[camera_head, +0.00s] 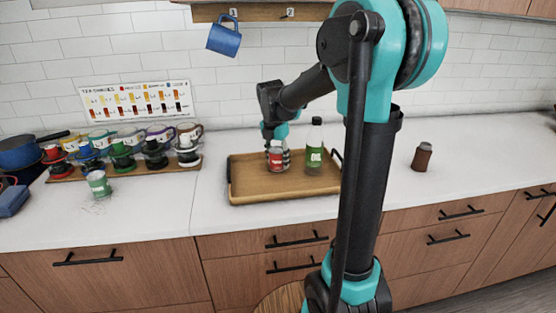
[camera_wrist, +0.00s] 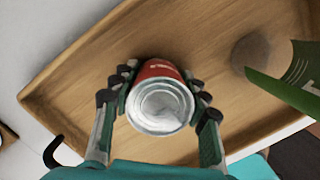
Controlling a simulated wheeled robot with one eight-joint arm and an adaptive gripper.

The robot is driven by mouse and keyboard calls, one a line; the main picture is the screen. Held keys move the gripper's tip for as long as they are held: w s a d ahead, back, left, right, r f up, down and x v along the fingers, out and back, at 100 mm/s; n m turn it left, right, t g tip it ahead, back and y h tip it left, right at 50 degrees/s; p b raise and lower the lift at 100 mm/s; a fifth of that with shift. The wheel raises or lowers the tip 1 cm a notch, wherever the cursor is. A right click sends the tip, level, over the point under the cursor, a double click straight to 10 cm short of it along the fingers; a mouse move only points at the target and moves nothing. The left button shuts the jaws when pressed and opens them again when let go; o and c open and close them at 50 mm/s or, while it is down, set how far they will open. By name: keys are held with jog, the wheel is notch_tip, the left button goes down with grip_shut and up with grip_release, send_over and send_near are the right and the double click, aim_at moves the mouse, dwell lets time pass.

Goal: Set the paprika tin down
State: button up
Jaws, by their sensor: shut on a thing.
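The paprika tin (camera_head: 275,161) is a small red tin with a pale metal top. In the wrist view the tin (camera_wrist: 162,103) sits between the two fingers of my gripper (camera_wrist: 160,112), which is shut on it. In the head view my gripper (camera_head: 276,150) reaches down from above onto the tin, over the wooden tray (camera_head: 246,194). The tray's bare floor also shows in the wrist view (camera_wrist: 85,78). The tin looks upright at the tray's middle; I cannot tell whether its base touches the tray.
A green-labelled bottle (camera_head: 314,158) stands on the tray just right of the tin. A brown jar (camera_head: 422,158) is on the counter at right. Several cups and drippers line a wooden board (camera_head: 67,178) at left, with a green-labelled tin (camera_head: 98,184) before it. Counter right of the tray is mostly clear.

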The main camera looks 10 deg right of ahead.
aim_at(275, 151)
jog(key=o, duration=1.2)
jog(key=shift+f, duration=0.1)
jog(key=r, duration=0.4)
jog(key=s+r, duration=0.1)
jog(key=r, duration=0.3)
jog(key=a+r, duration=0.1)
jog(key=r, duration=0.3)
jog(key=shift+s+a+r, duration=0.1)
jog(key=shift+s, duration=0.05)
